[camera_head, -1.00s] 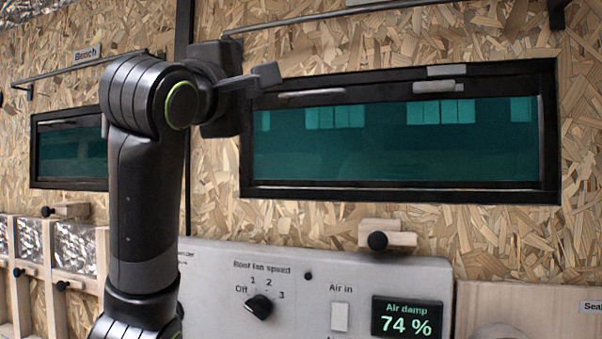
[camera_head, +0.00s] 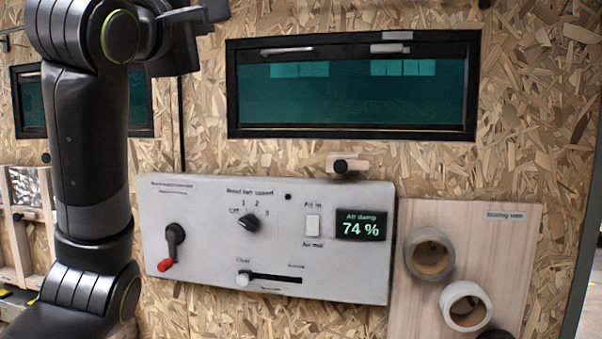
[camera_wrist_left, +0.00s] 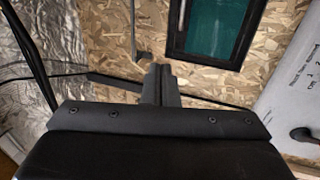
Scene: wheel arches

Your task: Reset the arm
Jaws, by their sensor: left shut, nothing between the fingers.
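My left arm rises along the left side of the head view, bent at a raised elbow. My left gripper (camera_head: 205,14) is at the top of that view, in front of the wooden wall and up and left of the wide window. In the left wrist view the fingers of my left gripper (camera_wrist_left: 160,75) are together with nothing between them, pointing at the wooden wall. My right arm and gripper are out of both views.
A grey control panel (camera_head: 205,240) with knobs, a slider and a 74 % display (camera_head: 361,226) is on the chipboard wall, below the dark-framed window (camera_head: 350,90). Tape rolls (camera_head: 430,254) hang on a board at right. Silvery foil (camera_wrist_left: 40,40) is at left in the wrist view.

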